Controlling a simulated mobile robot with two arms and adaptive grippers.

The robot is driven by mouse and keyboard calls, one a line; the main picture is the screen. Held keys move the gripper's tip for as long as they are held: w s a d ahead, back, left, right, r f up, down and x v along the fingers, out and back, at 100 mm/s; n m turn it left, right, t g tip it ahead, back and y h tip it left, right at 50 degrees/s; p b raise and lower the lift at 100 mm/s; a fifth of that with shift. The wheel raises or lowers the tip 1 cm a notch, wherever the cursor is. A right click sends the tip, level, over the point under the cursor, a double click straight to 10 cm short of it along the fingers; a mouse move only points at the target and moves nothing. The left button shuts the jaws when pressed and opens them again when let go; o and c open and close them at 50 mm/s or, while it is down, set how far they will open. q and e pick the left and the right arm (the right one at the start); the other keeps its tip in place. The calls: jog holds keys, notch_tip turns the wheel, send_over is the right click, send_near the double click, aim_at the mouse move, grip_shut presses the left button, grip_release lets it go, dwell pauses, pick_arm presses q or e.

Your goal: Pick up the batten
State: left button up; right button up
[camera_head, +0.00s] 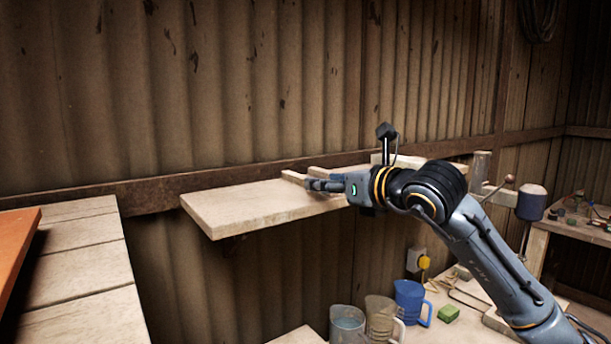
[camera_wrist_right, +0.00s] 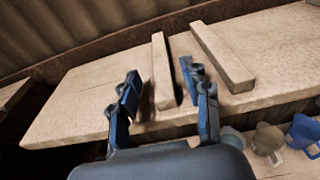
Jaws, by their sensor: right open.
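Two pale wooden battens lie on a wooden shelf (camera_head: 240,208) fixed along the corrugated wall. In the right wrist view, one batten (camera_wrist_right: 162,70) lies between the open fingers of my right gripper (camera_wrist_right: 160,95), nearer the right finger. The other batten (camera_wrist_right: 222,55) lies to the right, outside the fingers. My right gripper (camera_head: 325,186) reaches over the shelf from the right in the head view, partly hiding the battens. It holds nothing, and I cannot tell whether a finger touches a batten. My left gripper is not in view.
A plank surface (camera_head: 80,270) is at the left. The shelf's left part is bare.

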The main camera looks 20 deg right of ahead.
aim_at(295, 178)
jog(key=shift+p+x, duration=0.85)
jog(key=shift+x, duration=0.35)
jog(key=p+x, duration=0.1)
jog(key=x, duration=0.2)
jog(key=shift+w, duration=0.1)
jog(key=shift+c, duration=0.6)
jog(key=c, duration=0.7)
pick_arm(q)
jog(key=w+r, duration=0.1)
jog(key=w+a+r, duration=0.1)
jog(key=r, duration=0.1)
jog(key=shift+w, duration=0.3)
pick_arm(e)
grip_shut()
